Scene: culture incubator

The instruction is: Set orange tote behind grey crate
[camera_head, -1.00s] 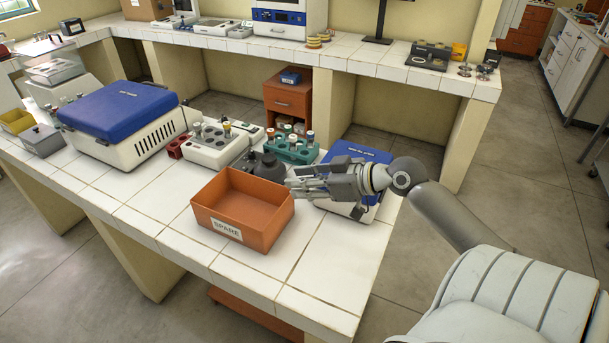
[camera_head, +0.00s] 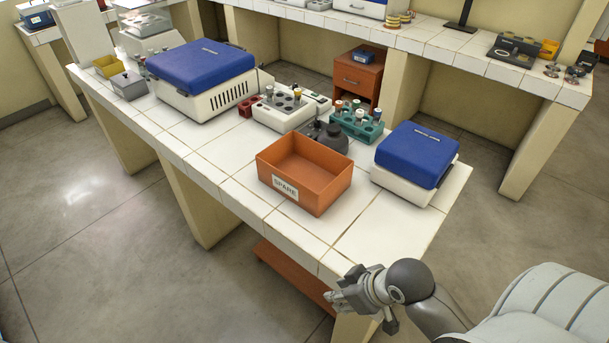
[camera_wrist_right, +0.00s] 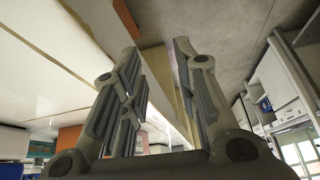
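The orange tote (camera_head: 325,193), labelled SPARE, stands upright and looks empty on the white tiled bench in the head view. A small grey box (camera_head: 129,87), the only thing that fits the grey crate, sits at the far left end of the bench beside a yellow bin. The tote is well to the right of it. My right gripper (camera_head: 345,297) is off the bench's front edge, below and right of the tote and apart from it. In the right wrist view its fingers (camera_wrist_right: 157,48) are spread with nothing between them. My left gripper is not in view.
A blue-lidded device (camera_head: 418,163) stands right of the tote. A larger blue-lidded machine (camera_head: 201,78) and a grey tube block (camera_head: 284,111) stand between tote and grey box. Bare tiles lie in front.

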